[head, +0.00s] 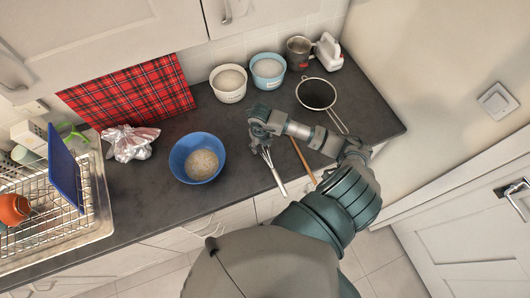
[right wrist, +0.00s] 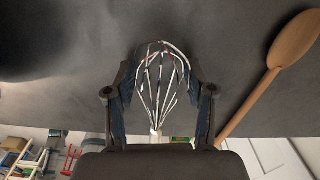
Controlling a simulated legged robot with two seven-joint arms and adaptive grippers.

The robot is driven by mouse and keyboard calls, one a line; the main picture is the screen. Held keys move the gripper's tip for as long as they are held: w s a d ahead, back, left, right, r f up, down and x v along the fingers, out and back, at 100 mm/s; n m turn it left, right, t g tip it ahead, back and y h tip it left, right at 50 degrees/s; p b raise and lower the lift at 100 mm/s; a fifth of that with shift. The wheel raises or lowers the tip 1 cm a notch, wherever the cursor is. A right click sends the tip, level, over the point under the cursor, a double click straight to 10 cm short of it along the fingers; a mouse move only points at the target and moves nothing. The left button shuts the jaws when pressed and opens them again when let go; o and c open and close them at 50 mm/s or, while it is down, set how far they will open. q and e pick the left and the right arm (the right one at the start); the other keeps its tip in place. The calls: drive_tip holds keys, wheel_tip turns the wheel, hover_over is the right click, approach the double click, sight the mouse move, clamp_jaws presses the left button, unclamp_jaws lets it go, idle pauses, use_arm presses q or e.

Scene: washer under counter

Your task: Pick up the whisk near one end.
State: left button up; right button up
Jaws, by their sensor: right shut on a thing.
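The whisk (head: 274,174) is at the front part of the dark counter, its handle pointing toward the front edge and its wire end at my right gripper (head: 258,143). In the right wrist view the whisk's wire loops (right wrist: 160,78) are between the two fingers of my right gripper (right wrist: 160,93), which is shut on this wire end. The white handle runs down and is mostly hidden behind the gripper body. I cannot tell whether the whisk is off the counter. My left gripper is not in view.
A wooden spoon (head: 302,158) lies just right of the whisk. A blue bowl (head: 183,150) stands left, a sieve (head: 316,94) to the right behind. Two tubs (head: 229,83), a metal mug (head: 299,50) and a white jug (head: 329,51) line the wall. A dish rack (head: 50,225) is far left.

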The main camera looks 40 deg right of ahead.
drive_tip(key=shift+r, duration=0.1)
drive_tip(key=shift+r, duration=0.6)
wheel_tip(320, 180, up, 2)
drive_tip(key=shift+r+b, duration=0.15)
drive_tip(key=shift+b, duration=0.5)
drive_tip(key=b, duration=0.3)
approach(283, 189)
drive_tip(key=w+d+f, duration=0.2)
drive_tip(key=w+f, duration=0.1)
drive_tip(key=w+d+f, duration=0.1)
drive_tip(key=w, duration=0.1)
drive_tip(key=shift+w+f, duration=0.2)
drive_tip(key=shift+s+a+r+p, duration=0.15)
drive_tip(key=shift+s+r+p, duration=0.1)
drive_tip(key=shift+s+p, duration=0.3)
drive_tip(key=shift+s+a+r+p, duration=0.15)
drive_tip(key=shift+s+r+p, duration=0.1)
drive_tip(key=shift+s+p, duration=0.5)
drive_tip(key=shift+p, duration=0.2)
drive_tip(key=shift+s+a+f, duration=0.1)
drive_tip(key=shift+f, duration=0.05)
